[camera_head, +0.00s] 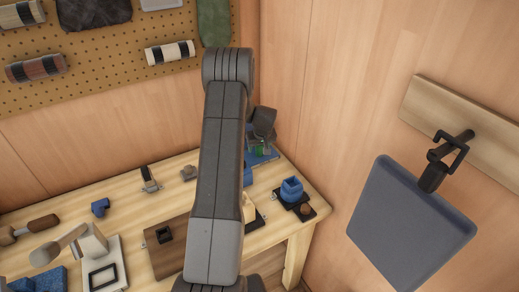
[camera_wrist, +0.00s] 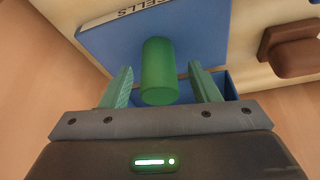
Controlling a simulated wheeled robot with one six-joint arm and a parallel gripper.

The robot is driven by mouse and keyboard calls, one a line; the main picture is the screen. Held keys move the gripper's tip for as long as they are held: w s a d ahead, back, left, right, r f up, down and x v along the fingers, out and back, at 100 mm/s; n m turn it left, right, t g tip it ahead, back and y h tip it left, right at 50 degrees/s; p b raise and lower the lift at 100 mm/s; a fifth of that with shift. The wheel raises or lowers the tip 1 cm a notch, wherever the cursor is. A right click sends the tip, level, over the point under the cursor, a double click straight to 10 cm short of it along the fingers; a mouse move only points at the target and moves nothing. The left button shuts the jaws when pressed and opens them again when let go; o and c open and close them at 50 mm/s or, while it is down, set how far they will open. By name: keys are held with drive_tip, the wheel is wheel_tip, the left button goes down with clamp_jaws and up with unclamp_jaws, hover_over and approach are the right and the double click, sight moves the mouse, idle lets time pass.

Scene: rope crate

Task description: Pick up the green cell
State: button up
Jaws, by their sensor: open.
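The green cell (camera_wrist: 158,72) is a green cylinder standing on a blue tray (camera_wrist: 105,38) marked "CELLS" in the wrist view. My gripper (camera_wrist: 163,80) is open, with one green finger on each side of the cell. Gaps show between the cell and both fingers, so I see no contact. In the head view the blue tray (camera_head: 252,158) is at the far right corner of the table, and my arm hides much of that area. A small bit of green shows there beneath my gripper.
A blue block-like holder (camera_head: 291,189) stands on a dark base at the table's right edge. A brown piece (camera_wrist: 292,50) lies right of the tray in the wrist view. A pegboard (camera_head: 110,60) is behind, and a grey-blue panel (camera_head: 410,225) hangs on the right wall.

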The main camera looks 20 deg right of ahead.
clamp_jaws()
drive_tip(key=shift+r, duration=0.1)
wheel_tip(320, 180, up, 18)
drive_tip(key=b, duration=0.3)
drive_tip(key=shift+b, duration=0.3)
